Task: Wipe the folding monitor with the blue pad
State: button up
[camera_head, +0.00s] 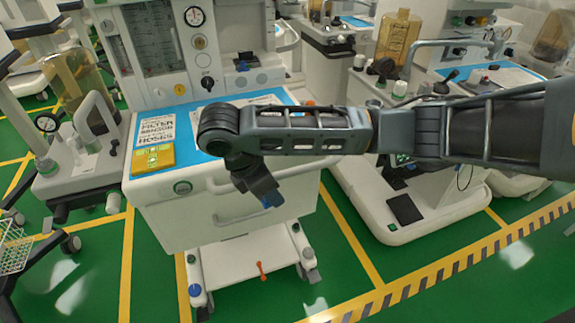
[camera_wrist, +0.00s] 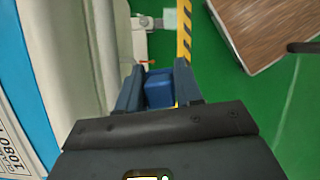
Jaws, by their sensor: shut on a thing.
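My gripper (camera_wrist: 157,82) is shut on the blue pad (camera_wrist: 158,90), which sits between its two fingers in the wrist view. In the head view my gripper (camera_head: 267,197) points downward in front of the near white cart (camera_head: 240,228), and only a small bit of the blue pad (camera_head: 267,202) shows at its tips. The pad appears clear of the cart, over the green floor. I cannot pick out a folding monitor with certainty in either view.
The cart's blue worktop (camera_head: 185,118) holds a printed sign (camera_head: 157,132) and a yellow box (camera_head: 153,158). A white handle (camera_head: 250,217) juts from its front. Another cart (camera_head: 375,185) stands at the right. A brown panel (camera_wrist: 268,30) lies right in the wrist view. Green floor is open in front.

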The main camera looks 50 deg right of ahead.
jog(key=w+a+f+m+g+y, duration=0.3)
jog(key=a+f+m+y, duration=0.1)
jog(key=a+f+m, duration=0.85)
jog(key=s+f, duration=1.5)
jog(key=s, duration=0.2)
jog(key=shift+s+a+f+m+t, duration=0.15)
jog(key=shift+s+a+m+t, duration=0.1)
jog(key=shift+m+t, duration=0.1)
jog(key=shift+a, duration=0.2)
jog(key=shift+s+a, duration=0.1)
